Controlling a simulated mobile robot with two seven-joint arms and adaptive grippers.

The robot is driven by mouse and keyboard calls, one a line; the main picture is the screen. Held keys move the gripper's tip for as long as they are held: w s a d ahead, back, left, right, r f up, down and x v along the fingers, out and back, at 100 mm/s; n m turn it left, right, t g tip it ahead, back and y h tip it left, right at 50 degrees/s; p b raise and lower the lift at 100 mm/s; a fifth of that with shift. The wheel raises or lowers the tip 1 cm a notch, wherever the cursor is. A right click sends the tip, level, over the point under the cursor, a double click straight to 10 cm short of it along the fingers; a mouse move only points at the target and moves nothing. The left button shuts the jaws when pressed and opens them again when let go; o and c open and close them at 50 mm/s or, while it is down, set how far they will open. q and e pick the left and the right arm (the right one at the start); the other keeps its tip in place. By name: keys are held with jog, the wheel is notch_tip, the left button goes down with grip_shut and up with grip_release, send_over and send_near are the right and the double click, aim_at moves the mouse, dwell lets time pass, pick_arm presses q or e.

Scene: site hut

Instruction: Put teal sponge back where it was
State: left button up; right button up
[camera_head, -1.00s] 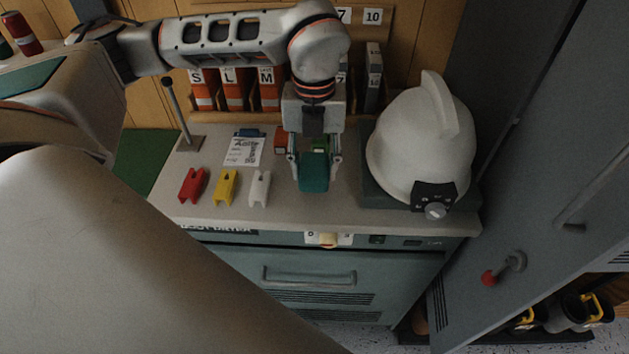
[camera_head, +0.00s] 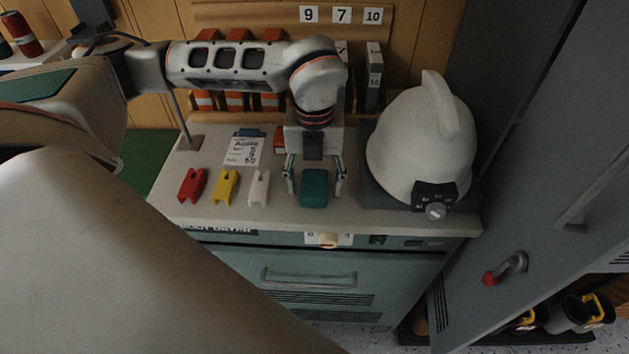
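The teal sponge (camera_head: 314,188) lies on the grey worktop near its front edge, left of the white helmet. My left gripper (camera_head: 315,187) reaches down over it, with one finger on each side. The fingers are spread wider than the sponge, with a small gap visible on both sides, so it is open. The underside of the sponge is hidden. My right gripper is not in view.
Red (camera_head: 192,185), yellow (camera_head: 225,185) and white (camera_head: 259,187) notched pieces stand left of the sponge. A printed card (camera_head: 243,150) lies behind them. A red block (camera_head: 280,140) sits behind my gripper. The white helmet (camera_head: 415,145) closes off the right side.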

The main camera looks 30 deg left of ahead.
aim_at(314, 182)
pick_arm(q)
jog(key=shift+r, duration=0.25)
notch_tip(314, 182, up, 12)
jog(key=shift+p, duration=0.3)
jog(key=shift+f, duration=0.1)
dwell(0.6)
